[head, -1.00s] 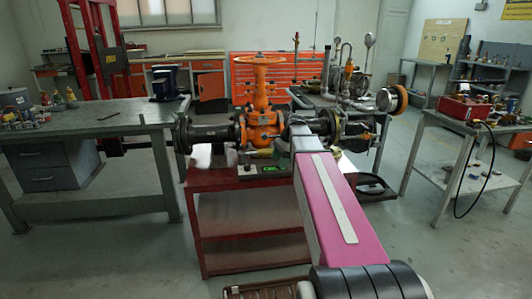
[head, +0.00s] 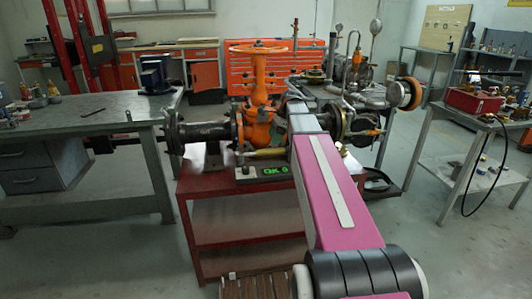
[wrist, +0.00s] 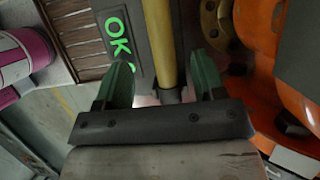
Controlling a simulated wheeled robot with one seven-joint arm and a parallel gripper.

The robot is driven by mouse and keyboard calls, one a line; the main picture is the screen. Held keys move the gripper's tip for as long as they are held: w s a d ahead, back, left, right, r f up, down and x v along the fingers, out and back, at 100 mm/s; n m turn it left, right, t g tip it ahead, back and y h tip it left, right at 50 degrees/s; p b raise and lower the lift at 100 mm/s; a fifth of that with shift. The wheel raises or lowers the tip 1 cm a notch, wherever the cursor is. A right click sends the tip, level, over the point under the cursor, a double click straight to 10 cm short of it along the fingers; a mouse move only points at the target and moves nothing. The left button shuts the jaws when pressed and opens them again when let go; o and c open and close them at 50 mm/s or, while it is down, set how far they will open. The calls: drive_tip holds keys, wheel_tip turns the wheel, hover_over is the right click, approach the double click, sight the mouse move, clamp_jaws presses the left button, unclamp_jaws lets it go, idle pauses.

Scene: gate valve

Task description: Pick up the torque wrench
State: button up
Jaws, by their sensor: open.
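The torque wrench shows in the wrist view as a yellow bar (wrist: 160,40) with a dark end, running between my gripper's two green fingers. My gripper (wrist: 162,78) is open around the bar, with gaps visible on both sides. Whether the bar lies at full fingertip depth is hard to tell. In the head view a yellow bar (head: 264,154) lies just behind the OK display box (head: 262,172), partly covered by my arm. My gripper is hidden behind my arm there.
The orange gate valve (head: 258,115) with its flanged pipe stands on the red bench (head: 215,187), close to my gripper. A grey workbench (head: 95,112) is at left. A side table with a red toolbox (head: 473,101) is at right.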

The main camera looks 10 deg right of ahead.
sight(267, 153)
drive_tip(key=x, duration=0.9)
drive_tip(key=shift+a+f, duration=0.1)
drive_tip(key=shift+f, duration=0.05)
drive_tip(key=shift+c, duration=0.3)
clamp_jaws()
